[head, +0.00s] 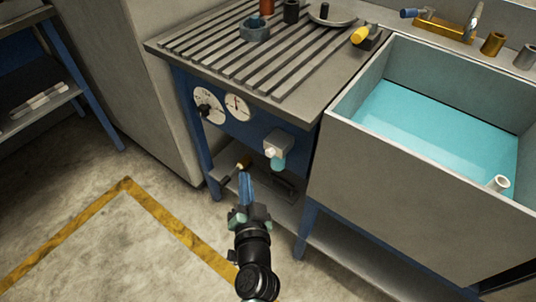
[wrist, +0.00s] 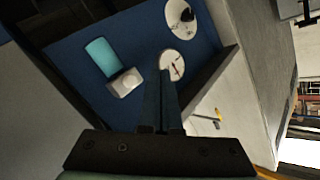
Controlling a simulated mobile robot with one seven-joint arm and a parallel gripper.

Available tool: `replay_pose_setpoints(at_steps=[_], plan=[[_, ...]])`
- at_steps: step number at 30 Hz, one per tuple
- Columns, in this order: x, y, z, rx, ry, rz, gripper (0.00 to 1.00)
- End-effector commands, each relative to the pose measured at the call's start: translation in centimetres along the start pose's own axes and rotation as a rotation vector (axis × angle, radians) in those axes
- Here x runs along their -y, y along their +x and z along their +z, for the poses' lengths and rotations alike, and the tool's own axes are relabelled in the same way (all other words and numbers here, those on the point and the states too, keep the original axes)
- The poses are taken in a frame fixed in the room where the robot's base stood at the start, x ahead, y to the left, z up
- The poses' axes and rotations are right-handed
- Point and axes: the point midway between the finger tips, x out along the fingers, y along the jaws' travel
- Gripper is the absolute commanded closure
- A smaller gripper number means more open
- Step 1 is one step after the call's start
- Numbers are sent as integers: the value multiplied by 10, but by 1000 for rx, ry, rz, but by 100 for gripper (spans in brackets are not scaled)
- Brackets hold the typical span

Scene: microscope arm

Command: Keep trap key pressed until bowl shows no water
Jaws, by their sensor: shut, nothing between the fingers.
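A grey trap block (head: 279,141) is fixed to the blue front panel under the slatted bench. A pale knob (head: 269,153), seemingly the key, sits on its front. A teal bowl (head: 278,163) hangs below it; I cannot make out a water level in it. In the wrist view the block (wrist: 125,83) and the bowl (wrist: 102,57) show left of my fingers. My gripper (head: 246,178) is shut and empty, its fingers pointing toward the panel, below and left of the trap in the head view. It appears apart from the key; the fingers (wrist: 164,80) cover part of the panel.
Two round gauges (head: 237,107) sit on the panel left of the trap. A sink (head: 345,140) with teal water stands at right. Small items stand on the bench top (head: 165,46). The floor at left is clear.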

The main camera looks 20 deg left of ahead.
Motion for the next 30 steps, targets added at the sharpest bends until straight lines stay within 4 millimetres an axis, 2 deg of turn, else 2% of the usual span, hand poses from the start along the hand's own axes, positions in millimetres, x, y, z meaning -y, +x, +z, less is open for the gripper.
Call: replay_pose_setpoints(at_steps=[3,12,30], plan=[[-10,14,-9,-3,-1,0,100],[-27,36,-25,-2,0,-1,100],[-29,40,-29,1,0,0,100]])
